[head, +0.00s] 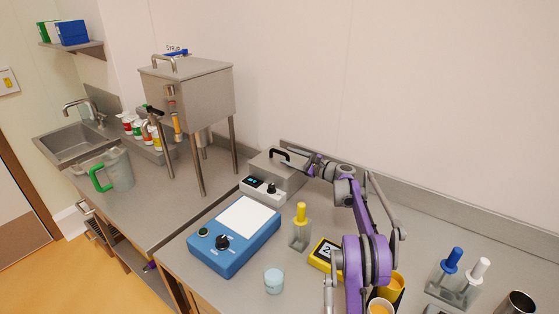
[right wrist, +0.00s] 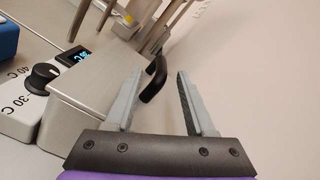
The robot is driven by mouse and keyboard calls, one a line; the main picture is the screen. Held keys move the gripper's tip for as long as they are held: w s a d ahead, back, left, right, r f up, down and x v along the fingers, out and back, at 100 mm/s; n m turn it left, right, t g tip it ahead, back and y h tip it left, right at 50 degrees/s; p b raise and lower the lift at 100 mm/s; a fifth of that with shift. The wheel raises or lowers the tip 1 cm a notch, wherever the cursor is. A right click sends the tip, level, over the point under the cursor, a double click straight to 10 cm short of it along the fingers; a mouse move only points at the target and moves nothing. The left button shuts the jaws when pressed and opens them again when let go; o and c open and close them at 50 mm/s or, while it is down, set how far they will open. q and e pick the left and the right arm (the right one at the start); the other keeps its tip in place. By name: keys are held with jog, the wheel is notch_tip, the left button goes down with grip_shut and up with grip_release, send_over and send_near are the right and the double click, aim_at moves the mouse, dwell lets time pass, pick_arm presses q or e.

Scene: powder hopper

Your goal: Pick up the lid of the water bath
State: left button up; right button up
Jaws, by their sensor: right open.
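The water bath (head: 263,189) is a grey metal box with a light control panel on its front, standing on the bench against the back wall. Its lid (head: 283,170) lies on top and carries a black arched handle (head: 280,153). My right gripper (head: 304,159) is just right of the handle, low over the lid. In the right wrist view my right gripper (right wrist: 159,74) is open and empty, and the black handle (right wrist: 155,82) shows between its fingertips. I cannot tell whether a finger touches it. My left gripper is in neither view.
A steel hopper (head: 190,95) on legs stands to the left. A yellow device (head: 322,256) and cups are near my right arm.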

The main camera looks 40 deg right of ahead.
aim_at(283, 154)
jog(key=x, duration=0.2)
jog(key=shift+w+r+p, duration=0.2)
jog(key=shift+w+p, duration=0.1)
jog(key=shift+w, duration=0.1)
jog(key=shift+w+a+f, duration=0.1)
jog(key=shift+w+f, duration=0.05)
jog(key=shift+w, duration=0.25)
jog(key=shift+s, duration=0.1)
jog(key=shift+c, duration=0.3)
grip_shut()
dwell(0.4)
